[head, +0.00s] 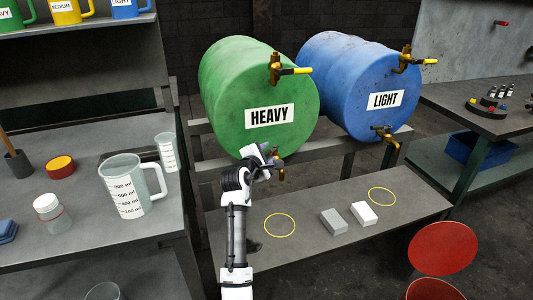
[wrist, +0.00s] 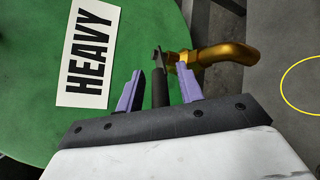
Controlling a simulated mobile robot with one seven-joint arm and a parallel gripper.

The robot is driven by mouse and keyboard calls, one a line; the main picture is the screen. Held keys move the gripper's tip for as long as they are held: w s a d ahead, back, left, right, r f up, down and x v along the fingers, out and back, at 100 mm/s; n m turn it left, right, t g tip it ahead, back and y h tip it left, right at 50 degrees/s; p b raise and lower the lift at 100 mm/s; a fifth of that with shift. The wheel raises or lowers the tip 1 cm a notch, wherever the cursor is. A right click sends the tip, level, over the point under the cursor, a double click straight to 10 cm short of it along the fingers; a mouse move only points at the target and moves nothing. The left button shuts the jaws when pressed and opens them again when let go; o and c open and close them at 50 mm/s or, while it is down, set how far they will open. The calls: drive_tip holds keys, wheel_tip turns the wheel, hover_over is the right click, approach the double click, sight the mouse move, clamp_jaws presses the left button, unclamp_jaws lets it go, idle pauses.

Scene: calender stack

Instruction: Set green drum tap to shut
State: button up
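The green drum (head: 245,95), labelled HEAVY, lies on a rack; it also fills much of the wrist view (wrist: 30,60). Its lower brass tap (head: 281,174) is partly hidden by my gripper (head: 272,160) in the head view. In the wrist view the brass tap (wrist: 228,55) has a dark lever (wrist: 158,92). My gripper (wrist: 157,78) is open, its two purple fingers on either side of the lever, with visible gaps. A second tap (head: 276,68) with a yellow lever sits on the drum's upper face.
A blue drum (head: 350,85), labelled LIGHT, with its own taps stands to the right. The shelf (head: 310,225) below carries yellow rings and two blocks. A bench (head: 90,235) with a measuring jug (head: 128,187) is on the left. A red disc (head: 442,248) is at the lower right.

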clamp_jaws()
drive_tip(key=shift+a, duration=0.1)
idle(0.4)
drive_tip(key=shift+w+a+r+m+g+h+b, duration=0.1)
drive_tip(key=shift+w+a+m+g+h+b, duration=0.3)
drive_tip(key=shift+m+g+h, duration=0.85)
drive_tip(key=shift+w+a+m+g+h+b, duration=0.25)
drive_tip(key=shift+w+m+g+h+b, duration=0.25)
drive_tip(key=shift+m+g+h, duration=0.75)
drive_tip(key=shift+w+a+r+m+g+h+b, duration=0.1)
drive_tip(key=shift+w+a+m+g+h+b, duration=0.35)
drive_tip(key=shift+m+g+h, duration=0.75)
drive_tip(key=shift+w+d+m, duration=0.1)
drive_tip(key=shift+d+m, duration=0.05)
drive_tip(key=shift+m, duration=0.15)
